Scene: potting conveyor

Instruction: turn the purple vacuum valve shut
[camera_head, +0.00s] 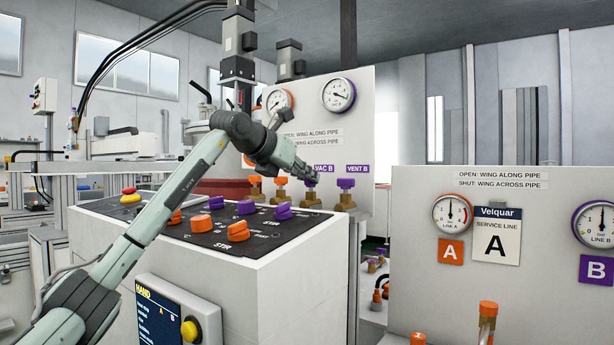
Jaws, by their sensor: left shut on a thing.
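The purple vacuum valve (311,184) sits on a brass fitting below the "VAC B" label on the light panel. Its wing is mostly hidden by my left gripper (313,175), so I cannot tell whether it lies along or across the pipe. My left arm comes in from the lower left, and its gripper is shut on that wing. My right gripper is not in view.
The purple "VENT B" valve (346,184) stands close on the right, and orange valves (280,182) stand on the left. Below is a black control deck (190,231) with orange and purple knobs. A second panel (420,260) with gauges stands at right.

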